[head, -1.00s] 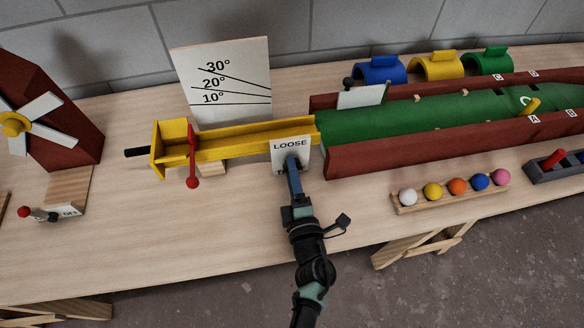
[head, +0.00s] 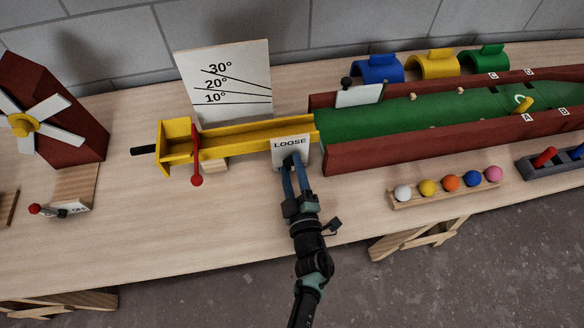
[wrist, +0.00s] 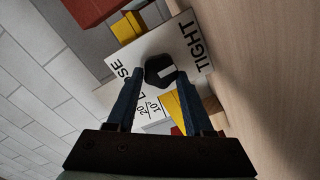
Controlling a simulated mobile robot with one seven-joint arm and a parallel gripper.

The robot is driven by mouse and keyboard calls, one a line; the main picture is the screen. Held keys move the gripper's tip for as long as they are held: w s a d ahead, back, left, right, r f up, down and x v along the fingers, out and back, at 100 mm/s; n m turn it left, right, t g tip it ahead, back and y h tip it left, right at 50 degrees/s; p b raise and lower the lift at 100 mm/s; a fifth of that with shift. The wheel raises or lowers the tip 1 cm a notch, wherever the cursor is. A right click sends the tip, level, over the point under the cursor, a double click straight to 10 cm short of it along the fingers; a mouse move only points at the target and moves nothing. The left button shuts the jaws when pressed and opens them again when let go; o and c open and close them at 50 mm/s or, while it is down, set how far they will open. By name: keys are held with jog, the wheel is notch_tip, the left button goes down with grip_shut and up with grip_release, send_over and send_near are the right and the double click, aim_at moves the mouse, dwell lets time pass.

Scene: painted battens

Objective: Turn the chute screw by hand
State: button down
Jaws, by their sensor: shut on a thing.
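The chute screw is a black knob (wrist: 158,68) with a pale mark, set on a white plate (wrist: 118,92) lettered LOOSE and TIGHT. In the head view the plate (head: 290,143) stands in front of the yellow chute (head: 245,133), with LOOSE upright along its top; my fingertips hide its lower part and the knob. My gripper (head: 291,160) reaches the plate from the front. In the wrist view its two blue fingers (wrist: 160,80) lie on either side of the knob, shut on it.
An angle board (head: 228,85) marked 10°, 20° and 30° stands behind the chute. A red lever (head: 196,155) hangs at the chute's left part. A green-floored trough (head: 400,122) lies right, with a rack of coloured balls (head: 430,198) before it.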

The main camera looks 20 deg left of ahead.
dwell(0.3)
jog(key=shift+c, duration=1.4)
grip_release()
jog(key=p+v, duration=0.2)
jog(key=v, duration=1.1)
